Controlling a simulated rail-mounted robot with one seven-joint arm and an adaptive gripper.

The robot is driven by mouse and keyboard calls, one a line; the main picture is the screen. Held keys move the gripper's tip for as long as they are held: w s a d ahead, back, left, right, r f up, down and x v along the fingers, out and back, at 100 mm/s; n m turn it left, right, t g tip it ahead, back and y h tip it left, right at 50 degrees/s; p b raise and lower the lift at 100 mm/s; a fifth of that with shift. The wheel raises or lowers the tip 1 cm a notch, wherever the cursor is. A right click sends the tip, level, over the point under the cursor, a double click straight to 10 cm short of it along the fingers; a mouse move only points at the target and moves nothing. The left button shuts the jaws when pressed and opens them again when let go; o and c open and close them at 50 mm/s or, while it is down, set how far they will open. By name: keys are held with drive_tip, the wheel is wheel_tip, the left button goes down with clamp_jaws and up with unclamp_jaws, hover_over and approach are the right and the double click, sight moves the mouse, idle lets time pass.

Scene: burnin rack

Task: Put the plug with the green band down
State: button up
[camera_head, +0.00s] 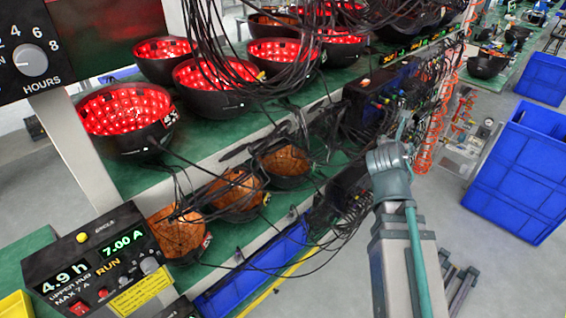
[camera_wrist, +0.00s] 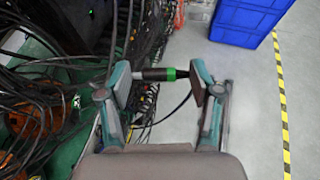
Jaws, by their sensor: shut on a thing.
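The plug with the green band (camera_wrist: 170,74) is held crosswise between the two fingers of my gripper (camera_wrist: 160,82) in the wrist view. It is a short dark cylinder with a bright green ring near its right end and a pale left end. A dark cable seems to run from it below the fingers. My gripper is shut on the plug, which is clear of any surface in that view. In the head view my arm reaches up at the right of the rack, and the plug cannot be made out there.
The rack (camera_head: 125,178) has green shelves with several red-lit bowls (camera_head: 215,85) and orange-lined bowls (camera_head: 232,190). Black cables hang thickly over them. A control box (camera_head: 95,262) stands front left. Blue crates (camera_head: 520,170) stand at the right, with bare floor between.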

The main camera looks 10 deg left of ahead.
drive_tip(key=s+a+f+n+y, duration=0.2)
drive_tip(key=s+a+f, duration=0.3)
drive_tip(key=a, duration=0.7)
drive_tip(key=s+a+f+n+y, duration=0.2)
drive_tip(key=s+a+f, duration=0.3)
drive_tip(key=a+f, duration=0.4)
drive_tip(key=s+a+f+n+y, duration=0.2)
drive_tip(key=s+a+f, duration=0.3)
drive_tip(key=a, duration=1.1)
wheel_tip(320, 180, down, 3)
drive_tip(key=shift+s+a+r+y+p, duration=0.1)
drive_tip(key=shift+s+a+y+p, duration=0.1)
drive_tip(key=shift+s+y+p, duration=0.15)
